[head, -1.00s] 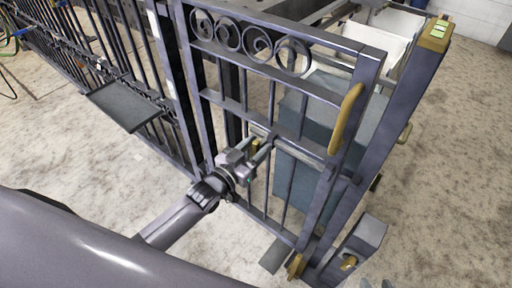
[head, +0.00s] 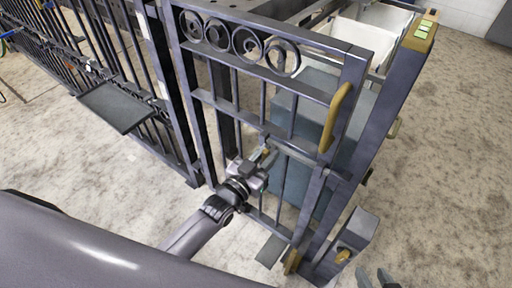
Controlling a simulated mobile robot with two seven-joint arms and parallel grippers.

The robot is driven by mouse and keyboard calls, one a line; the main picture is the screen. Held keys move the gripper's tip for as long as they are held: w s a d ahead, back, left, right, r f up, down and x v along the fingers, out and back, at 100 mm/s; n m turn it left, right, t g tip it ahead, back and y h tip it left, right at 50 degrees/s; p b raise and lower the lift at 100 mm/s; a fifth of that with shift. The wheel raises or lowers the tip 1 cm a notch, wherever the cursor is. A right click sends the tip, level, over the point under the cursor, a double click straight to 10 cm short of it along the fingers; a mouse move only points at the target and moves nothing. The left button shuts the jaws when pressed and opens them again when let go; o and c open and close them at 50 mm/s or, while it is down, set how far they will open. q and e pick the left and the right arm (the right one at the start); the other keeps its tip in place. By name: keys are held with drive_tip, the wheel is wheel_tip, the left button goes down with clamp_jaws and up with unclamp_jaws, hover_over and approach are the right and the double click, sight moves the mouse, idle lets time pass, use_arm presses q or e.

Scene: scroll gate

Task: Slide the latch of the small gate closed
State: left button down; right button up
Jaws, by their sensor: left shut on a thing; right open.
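The small gate (head: 341,100) is a dark metal frame with scrollwork, upright bars and a brass pull handle (head: 335,117). Its latch, a horizontal grey bolt (head: 296,154), runs across the middle of the gate towards the right-hand upright. My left gripper (head: 265,156) reaches in from the lower left and is shut on the latch's small brass knob, which it mostly hides. The bolt's far end at the upright is hard to make out. My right gripper (head: 376,279) shows only its two dark fingertips at the bottom edge, apart and empty.
A thick post with a brass cap (head: 421,32) stands right of the gate. A grey box with a brass knob (head: 347,240) is low at the right. A fence with a dark shelf (head: 115,107) runs left. Bluish boxes stand behind the gate. Floor at the right is clear.

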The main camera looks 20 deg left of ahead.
use_arm(q)
drive_tip(key=shift+s+d, duration=0.1)
drive_tip(key=shift+d, duration=0.2)
use_arm(e)
drive_tip(key=shift+s+f, duration=0.1)
use_arm(q)
drive_tip(key=c, duration=1)
unclamp_jaws()
drive_tip(key=shift+c, duration=0.2)
use_arm(e)
drive_tip(key=shift+s+d+f, duration=0.1)
use_arm(q)
drive_tip(key=v, duration=0.7)
drive_tip(key=shift+p, duration=0.45)
use_arm(e)
drive_tip(key=shift+d+r, duration=0.1)
drive_tip(key=shift+r, duration=0.15)
drive_tip(key=shift+r, duration=0.1)
